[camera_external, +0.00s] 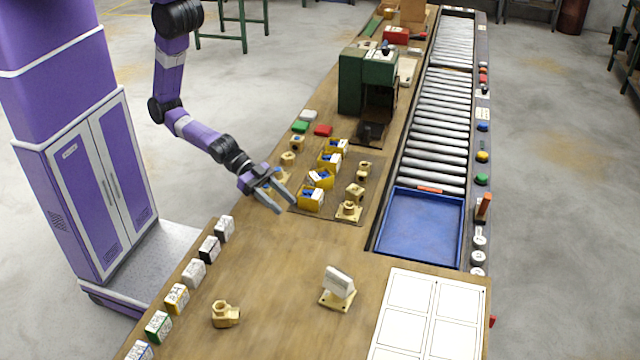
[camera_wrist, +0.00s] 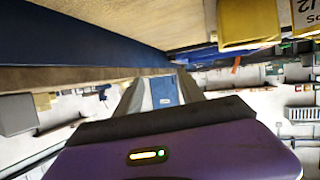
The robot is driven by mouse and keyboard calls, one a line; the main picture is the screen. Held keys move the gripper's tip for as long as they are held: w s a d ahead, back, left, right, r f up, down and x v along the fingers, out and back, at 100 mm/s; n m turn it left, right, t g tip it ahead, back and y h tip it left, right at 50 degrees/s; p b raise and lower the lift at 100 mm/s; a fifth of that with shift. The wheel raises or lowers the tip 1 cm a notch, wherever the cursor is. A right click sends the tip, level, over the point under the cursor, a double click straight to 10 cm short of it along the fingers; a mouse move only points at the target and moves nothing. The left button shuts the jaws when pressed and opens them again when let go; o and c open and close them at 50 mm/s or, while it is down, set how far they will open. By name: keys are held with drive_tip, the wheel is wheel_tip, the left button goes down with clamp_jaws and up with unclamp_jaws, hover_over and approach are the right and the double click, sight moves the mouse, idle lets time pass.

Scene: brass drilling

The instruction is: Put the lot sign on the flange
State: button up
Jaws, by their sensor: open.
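A white tilted block that looks like the lot sign (camera_external: 338,279) stands on or right against a square brass flange (camera_external: 338,301) at the front middle of the bench. I cannot tell if it is seated. Another brass flange with a round neck (camera_external: 348,212) stands on the dark mat. My gripper (camera_external: 286,208) is open and empty over the bench, left of the yellow bins and well behind the white block. In the wrist view its fingers (camera_wrist: 160,93) are spread; neither sign nor flange is clear there.
Yellow bins (camera_external: 311,199) and brass fittings stand on the mat beside my gripper. Label blocks (camera_external: 194,273) line the left edge. A brass elbow (camera_external: 225,314) lies at front. A blue tray (camera_external: 420,225) and white grid board (camera_external: 426,320) are right. A green machine (camera_external: 366,80) stands behind.

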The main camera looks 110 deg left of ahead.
drive_tip(key=s+a+r, duration=0.1)
drive_tip(key=s+a, duration=0.2)
drive_tip(key=s, duration=0.1)
drive_tip(key=s+a+r+n+y, duration=0.1)
drive_tip(key=s+a, duration=0.3)
drive_tip(key=s+a+r+t+y, duration=0.1)
drive_tip(key=s+a, duration=0.2)
drive_tip(key=a, duration=0.1)
drive_tip(key=shift+s+n, duration=0.3)
drive_tip(key=shift+s, duration=0.1)
drive_tip(key=s+a+r+n+t+y, duration=0.1)
drive_tip(key=s+a+r+y, duration=0.1)
drive_tip(key=s+a+r, duration=0.5)
wheel_tip(320, 180, up, 2)
drive_tip(key=s, duration=0.2)
drive_tip(key=shift+s+r+y, duration=0.2)
drive_tip(key=shift+s+y, duration=0.1)
drive_tip(key=shift+f, duration=0.1)
